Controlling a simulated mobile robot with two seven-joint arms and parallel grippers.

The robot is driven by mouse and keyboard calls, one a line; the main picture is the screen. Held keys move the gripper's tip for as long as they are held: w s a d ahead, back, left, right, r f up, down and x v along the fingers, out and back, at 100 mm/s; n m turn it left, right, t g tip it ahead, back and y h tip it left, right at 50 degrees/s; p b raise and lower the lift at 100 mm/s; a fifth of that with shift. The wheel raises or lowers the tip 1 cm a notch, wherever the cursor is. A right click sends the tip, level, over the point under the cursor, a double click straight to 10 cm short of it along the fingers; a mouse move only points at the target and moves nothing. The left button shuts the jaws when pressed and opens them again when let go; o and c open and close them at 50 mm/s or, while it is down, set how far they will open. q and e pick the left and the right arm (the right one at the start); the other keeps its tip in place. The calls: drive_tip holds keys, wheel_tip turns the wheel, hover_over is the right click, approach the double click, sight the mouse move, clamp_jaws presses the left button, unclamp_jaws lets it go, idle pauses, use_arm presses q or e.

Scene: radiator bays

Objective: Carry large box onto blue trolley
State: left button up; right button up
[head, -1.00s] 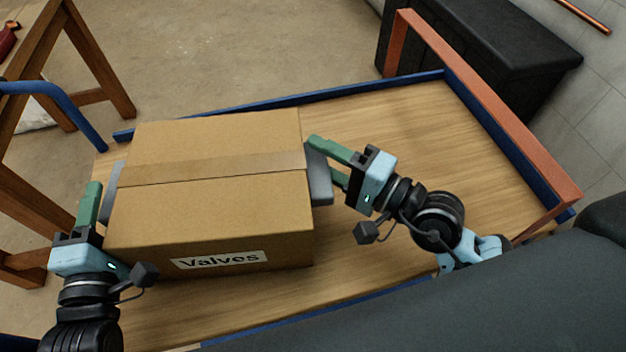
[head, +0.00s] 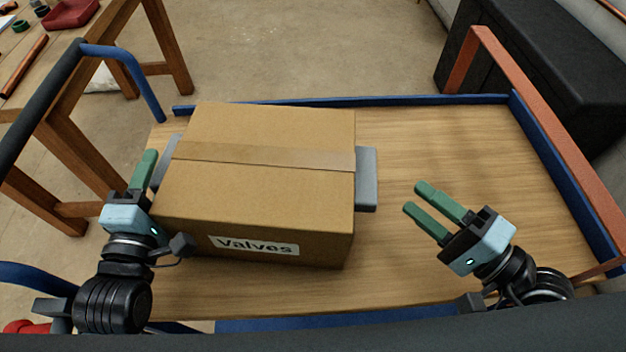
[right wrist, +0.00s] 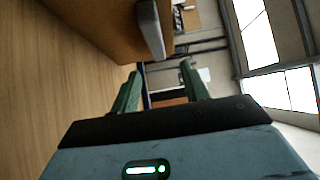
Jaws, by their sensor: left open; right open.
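The large cardboard box (head: 265,185), labelled "Valves", stands upright on the wooden deck of the blue trolley (head: 440,135). It has a grey handle on each side; the right handle (head: 366,180) is fully in view, the left handle (head: 165,160) partly hidden. My right gripper (head: 425,200) is open and empty, to the right of the box and apart from its handle. My left gripper (head: 145,172) is beside the box's left side, near the left handle; it is open, and its fingers overlap in this view. The right wrist view shows the box (right wrist: 105,25) and its handle (right wrist: 150,30) beyond the open fingers.
The trolley has a blue rim and an orange end rail (head: 545,140) on the right. A black chest (head: 540,60) stands behind that rail. A wooden trestle table (head: 60,50) with a red tray (head: 70,14) is at the left. Bare deck lies right of the box.

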drive_tip(key=shift+v, duration=1)
